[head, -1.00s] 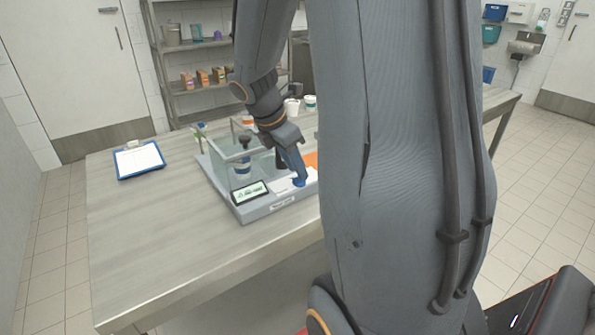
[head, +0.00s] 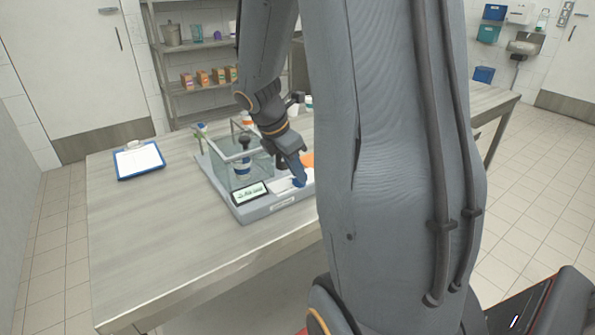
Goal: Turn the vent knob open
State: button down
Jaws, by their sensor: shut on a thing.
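The cup filler (head: 233,212) is a grey base on the table with a clear-walled box, a display (head: 250,194) and a white panel at its front right. The vent knob (head: 299,182) is small and blue, at the front right of the base. My gripper (head: 298,173) reaches down from above and is shut on the knob. Its fingers cover much of the knob, so I cannot tell how far it is turned.
The table (head: 140,240) is clear at its front left. A blue clipboard (head: 139,160) with paper lies at the left back. An orange thing (head: 307,159) shows beside my gripper. My arm hides the right part of the table.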

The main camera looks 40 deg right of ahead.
jog(key=m+g+p, duration=0.1)
jog(key=m, duration=0.1)
jog(key=m+p, duration=0.2)
jog(key=shift+w+r+m+g+y, duration=0.1)
jog(key=shift+w+m+g+y, duration=0.05)
jog(key=shift+m+g+y, duration=0.2)
jog(key=m+p, duration=0.1)
jog(key=m, duration=0.1)
jog(key=m+g+y+p, duration=0.1)
jog(key=m, duration=0.1)
jog(key=shift+w+d+m+g+p, duration=0.1)
jog(key=shift+d+m+g+p, duration=0.05)
jog(key=shift+m+g+p, duration=0.15)
jog(key=m, duration=0.2)
jog(key=m+y+p, duration=0.1)
jog(key=m, duration=0.1)
jog(key=shift+w+d+m+g+y+p, duration=0.1)
jog(key=shift+d+m+g+y+p, duration=0.05)
jog(key=shift+m+g+y+p, duration=0.15)
jog(key=shift+d+m+y+p, duration=0.1)
jog(key=shift+m+y+p, duration=0.5)
jog(key=shift+m, duration=1.25)
jog(key=shift+y, duration=0.25)
jog(key=c, duration=1.8)
grip_release()
jog(key=shift+c, duration=0.2)
